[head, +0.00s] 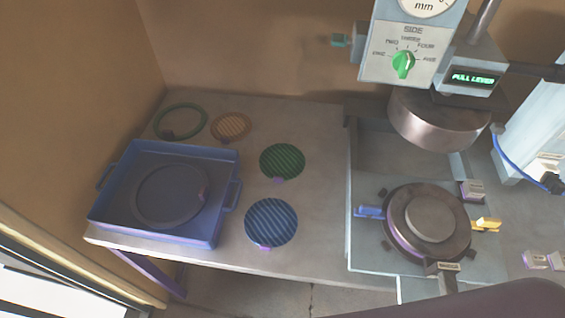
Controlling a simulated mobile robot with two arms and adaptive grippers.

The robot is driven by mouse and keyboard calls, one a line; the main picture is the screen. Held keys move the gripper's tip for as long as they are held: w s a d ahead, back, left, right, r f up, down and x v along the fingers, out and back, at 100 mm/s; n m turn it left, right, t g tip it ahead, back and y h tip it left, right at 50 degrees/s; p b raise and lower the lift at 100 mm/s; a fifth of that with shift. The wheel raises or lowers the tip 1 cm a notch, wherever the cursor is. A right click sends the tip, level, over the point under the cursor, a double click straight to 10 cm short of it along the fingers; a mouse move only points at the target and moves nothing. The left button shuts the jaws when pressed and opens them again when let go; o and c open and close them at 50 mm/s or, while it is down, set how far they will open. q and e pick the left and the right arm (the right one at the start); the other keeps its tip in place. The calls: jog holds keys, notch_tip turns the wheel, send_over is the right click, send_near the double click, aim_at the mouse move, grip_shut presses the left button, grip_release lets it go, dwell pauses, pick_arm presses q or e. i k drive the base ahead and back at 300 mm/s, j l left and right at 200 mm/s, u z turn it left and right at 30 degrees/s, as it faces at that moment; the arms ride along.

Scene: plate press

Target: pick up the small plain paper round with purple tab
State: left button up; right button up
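I cannot make out for certain a small plain paper round with a purple tab. A blue-striped round (271,222) with a purple tab at its lower edge lies on the table. A green-striped round (282,161) with a purple tab lies behind it. A smaller orange-striped round (231,126) has a dark tab at its left. A plain dark round (168,197) with a small purplish-pink tab at its right lies in the blue tray (130,153). A plain grey disc (430,217) sits on the press plate; no tab shows on it. Neither gripper is in view.
A green ring (181,121) lies at the back left. The press (430,120) stands at the right, its head above the lower round plate, with a display reading "PULL LEVER" (473,78). Blue (369,212) and yellow (487,224) parts flank the plate. Table right of the striped rounds is clear.

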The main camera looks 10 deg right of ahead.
aim_at(231, 126)
jog(key=k+j+z, duration=0.3)
jog(key=k+z, duration=0.2)
jog(key=k+j+z, duration=0.1)
jog(key=k+z, duration=0.4)
jog(key=k, duration=0.05)
